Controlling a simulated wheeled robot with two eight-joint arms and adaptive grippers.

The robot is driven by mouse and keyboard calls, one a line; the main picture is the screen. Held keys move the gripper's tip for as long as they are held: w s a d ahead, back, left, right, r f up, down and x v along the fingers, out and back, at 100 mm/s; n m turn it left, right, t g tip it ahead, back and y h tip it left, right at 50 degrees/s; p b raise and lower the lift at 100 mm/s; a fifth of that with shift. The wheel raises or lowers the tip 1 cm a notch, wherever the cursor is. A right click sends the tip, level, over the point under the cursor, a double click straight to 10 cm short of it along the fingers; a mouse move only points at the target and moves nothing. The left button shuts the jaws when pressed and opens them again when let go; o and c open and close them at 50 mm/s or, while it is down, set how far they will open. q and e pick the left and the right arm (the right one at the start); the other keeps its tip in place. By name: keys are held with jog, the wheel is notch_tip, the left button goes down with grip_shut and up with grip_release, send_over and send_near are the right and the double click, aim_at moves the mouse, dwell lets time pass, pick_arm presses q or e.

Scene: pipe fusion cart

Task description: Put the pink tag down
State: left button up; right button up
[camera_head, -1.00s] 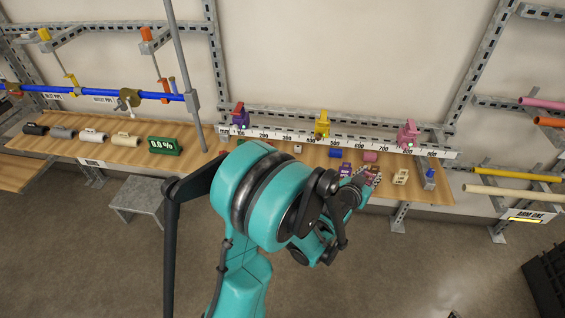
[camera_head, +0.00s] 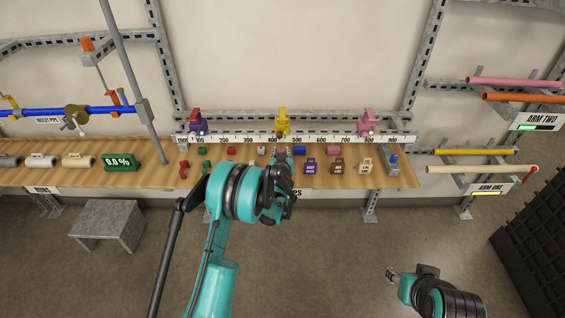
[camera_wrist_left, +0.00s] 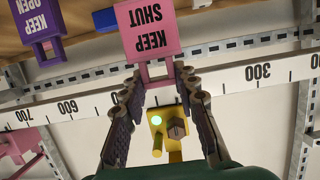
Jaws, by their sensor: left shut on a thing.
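The pink tag (camera_wrist_left: 148,28) reads KEEP SHUT and appears upside down in the left wrist view. My left gripper (camera_wrist_left: 158,75) is shut on the narrow loop of this tag, with one finger on each side. In the head view my left gripper (camera_head: 281,158) is over the shelf, near the ruler's 400 mark. The tag is not clear there, partly hidden by my arm. The right gripper (camera_head: 391,273) is low at the right, away from the shelf; its fingers are too small to read.
The wooden shelf (camera_head: 390,181) holds a purple tag (camera_head: 310,166), a brown tag (camera_head: 338,166), a cream tag (camera_head: 366,165) and small coloured pipe pieces. Behind them runs the white ruler (camera_head: 345,139) with purple, yellow and pink clamps. A grey post (camera_head: 130,75) stands left.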

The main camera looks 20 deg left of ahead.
pick_arm(q)
jog(key=shift+w+d+f+b, duration=0.1)
jog(key=shift+w+f+b, duration=0.2)
jog(key=shift+f, duration=0.55)
jog(key=shift+w+a+f+b, duration=0.1)
jog(key=shift+w+f+b, duration=0.15)
jog(key=shift+f, duration=0.55)
jog(key=shift+w+d+f+b, duration=0.1)
jog(key=shift+w+f+b, duration=0.2)
jog(key=shift+f, duration=0.55)
jog(key=shift+s+r, duration=0.1)
jog(key=shift+s, duration=0.05)
jog(key=o, duration=0.9)
